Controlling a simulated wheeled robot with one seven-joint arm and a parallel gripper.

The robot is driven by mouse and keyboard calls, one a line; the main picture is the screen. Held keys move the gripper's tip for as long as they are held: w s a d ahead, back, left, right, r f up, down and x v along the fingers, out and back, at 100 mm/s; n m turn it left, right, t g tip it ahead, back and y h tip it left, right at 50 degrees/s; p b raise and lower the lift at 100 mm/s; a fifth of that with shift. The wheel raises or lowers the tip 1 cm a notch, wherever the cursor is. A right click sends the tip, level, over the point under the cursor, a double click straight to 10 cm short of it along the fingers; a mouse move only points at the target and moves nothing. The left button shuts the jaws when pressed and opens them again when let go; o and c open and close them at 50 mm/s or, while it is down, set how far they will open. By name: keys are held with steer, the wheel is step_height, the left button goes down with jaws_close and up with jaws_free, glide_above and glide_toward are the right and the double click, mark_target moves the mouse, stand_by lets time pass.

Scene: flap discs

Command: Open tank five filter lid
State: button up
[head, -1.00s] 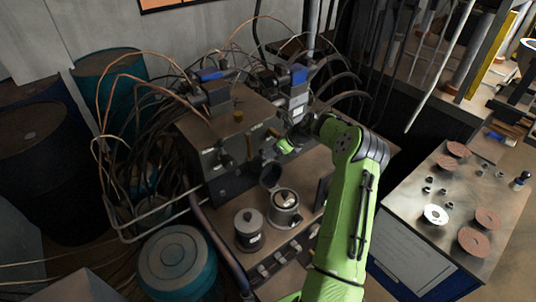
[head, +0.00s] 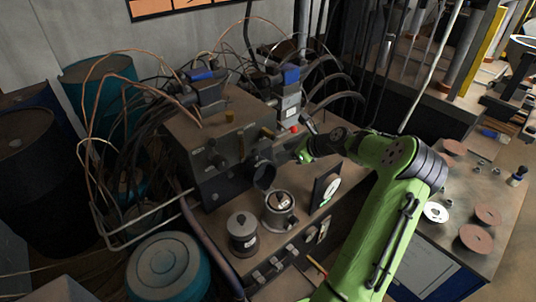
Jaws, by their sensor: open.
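Two grey metal filter pots stand on the bench in the head view. The left pot (head: 243,238) has its round lid (head: 241,222) down, with a dark knob on top. The right pot (head: 281,214) has a pale label, a dark knob on top, and a dark round flap (head: 264,175) standing up behind it. The label numbers are too small to read, so I cannot tell which is tank five. My gripper (head: 301,154) is open, above and behind the right pot, apart from both pots. Its fingertips are small and hard to make out.
A metal box (head: 225,130) with valves, hoses and blue-topped units stands behind the pots. A dark upright plate (head: 325,185) stands right of them. Switches line the bench front. A teal drum (head: 168,268) is at lower left. Discs lie on the right table (head: 468,215).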

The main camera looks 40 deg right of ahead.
mark_target(256, 151)
steer(key=w+a+f+t, duration=0.1)
steer(key=w+f, duration=0.1)
steer(key=w, duration=0.2)
steer(key=w+a+f+t+b, duration=0.1)
steer(key=w+f, duration=0.2)
steer(key=w, duration=0.1)
steer(key=w+a+f+b, duration=0.1)
steer(key=w+f, duration=0.2)
steer(key=w, duration=0.2)
steer(key=shift+f+t, duration=0.1)
steer(key=shift+t, duration=0.3)
jaws_close()
